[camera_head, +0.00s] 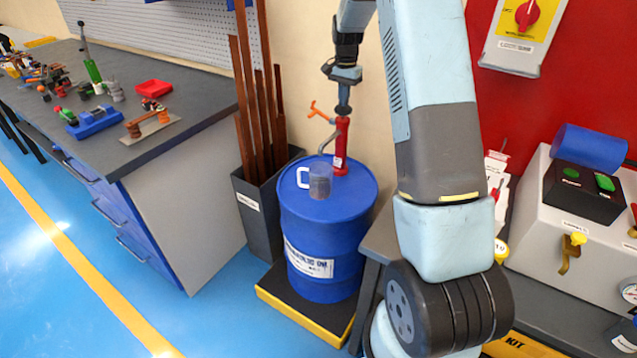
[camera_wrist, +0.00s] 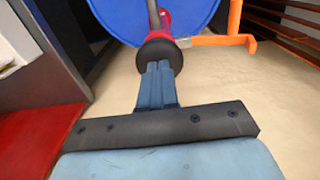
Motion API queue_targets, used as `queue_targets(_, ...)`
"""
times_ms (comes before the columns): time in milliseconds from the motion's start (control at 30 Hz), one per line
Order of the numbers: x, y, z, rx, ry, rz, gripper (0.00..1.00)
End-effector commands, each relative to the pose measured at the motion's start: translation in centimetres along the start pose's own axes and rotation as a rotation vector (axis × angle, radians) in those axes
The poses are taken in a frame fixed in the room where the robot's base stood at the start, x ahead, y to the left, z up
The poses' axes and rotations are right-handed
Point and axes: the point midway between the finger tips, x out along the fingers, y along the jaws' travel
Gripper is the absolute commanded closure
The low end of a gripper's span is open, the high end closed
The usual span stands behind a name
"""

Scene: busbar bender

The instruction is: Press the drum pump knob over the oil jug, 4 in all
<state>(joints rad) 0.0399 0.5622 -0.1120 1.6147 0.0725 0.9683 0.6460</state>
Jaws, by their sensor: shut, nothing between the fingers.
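The blue drum (camera_head: 325,235) stands upright with the red pump (camera_head: 341,145) rising from its lid. The pump's black knob (camera_wrist: 158,53) shows in the wrist view, and the pump has an orange handle (camera_head: 320,111) to its left in the head view. A grey spout pipe bends down toward the clear grey oil jug (camera_head: 320,182), which stands on the drum lid with a white handle. My gripper (camera_head: 343,107) is shut and empty, pointing down right above the pump. In the wrist view my fingertips (camera_wrist: 159,66) overlap the knob's edge; I cannot tell whether they touch it.
A workbench (camera_head: 150,150) with tools and parts stands at the left. A dark bin (camera_head: 262,215) with copper bars is beside the drum. A grey machine (camera_head: 590,235) is at the right. The drum stands on a black and yellow pallet (camera_head: 300,318). Blue floor is clear in front.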

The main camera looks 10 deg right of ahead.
Motion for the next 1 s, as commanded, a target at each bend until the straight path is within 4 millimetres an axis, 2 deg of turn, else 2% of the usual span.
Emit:
queue_targets(167,-0.2,0.1,0.1,0.0,-0.003,0.002,1.0)
queue_targets(1000,-4.4,0.0,0.0,0.0,-0.001,0.001,1.0)
